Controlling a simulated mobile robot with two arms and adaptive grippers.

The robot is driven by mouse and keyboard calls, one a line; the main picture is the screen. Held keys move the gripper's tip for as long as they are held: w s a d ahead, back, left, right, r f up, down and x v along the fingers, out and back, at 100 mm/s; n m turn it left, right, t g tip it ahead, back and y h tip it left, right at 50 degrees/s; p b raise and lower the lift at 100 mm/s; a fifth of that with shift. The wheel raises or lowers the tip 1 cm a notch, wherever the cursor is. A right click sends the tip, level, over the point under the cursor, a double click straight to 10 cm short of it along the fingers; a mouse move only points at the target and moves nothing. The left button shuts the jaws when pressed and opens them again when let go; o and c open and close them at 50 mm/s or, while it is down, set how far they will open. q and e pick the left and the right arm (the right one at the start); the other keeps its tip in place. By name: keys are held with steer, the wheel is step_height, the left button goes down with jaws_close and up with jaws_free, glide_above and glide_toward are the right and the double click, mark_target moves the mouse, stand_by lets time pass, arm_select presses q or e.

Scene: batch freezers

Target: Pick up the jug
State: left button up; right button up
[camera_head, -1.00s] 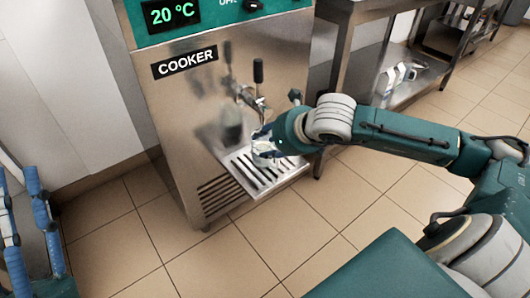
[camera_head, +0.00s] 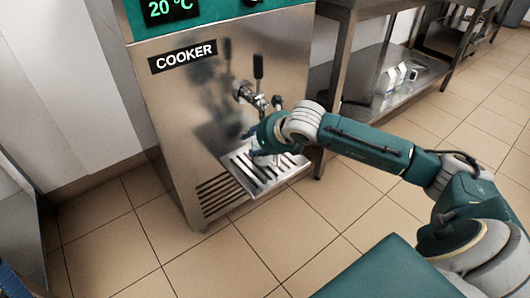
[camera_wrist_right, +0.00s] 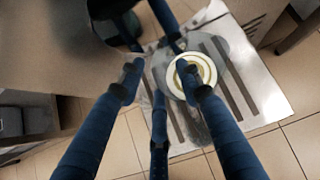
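The jug (camera_wrist_right: 197,72) shows in the right wrist view as a pale round vessel seen from above, with cream-coloured rings. It stands on the slotted drip tray (camera_wrist_right: 272,98) of the cooker. My right gripper (camera_wrist_right: 160,74) is open, its blue fingers spread above the tray. One fingertip overlaps the jug's left side in the picture; contact cannot be told. In the head view the right gripper (camera_head: 262,148) is over the tray, below the tap, and the jug cannot be made out clearly. A sliver of my left gripper (camera_head: 8,282) shows at the lower left corner.
The steel cooker (camera_head: 185,110) stands behind the tray, with its tap (camera_head: 252,92) just above my right gripper. A steel shelf unit (camera_head: 345,60) with cartons (camera_head: 397,76) stands to the right. The tiled floor in front is clear.

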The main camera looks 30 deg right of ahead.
steer(key=shift+w, duration=0.1)
jaws_close()
stand_by(0.4)
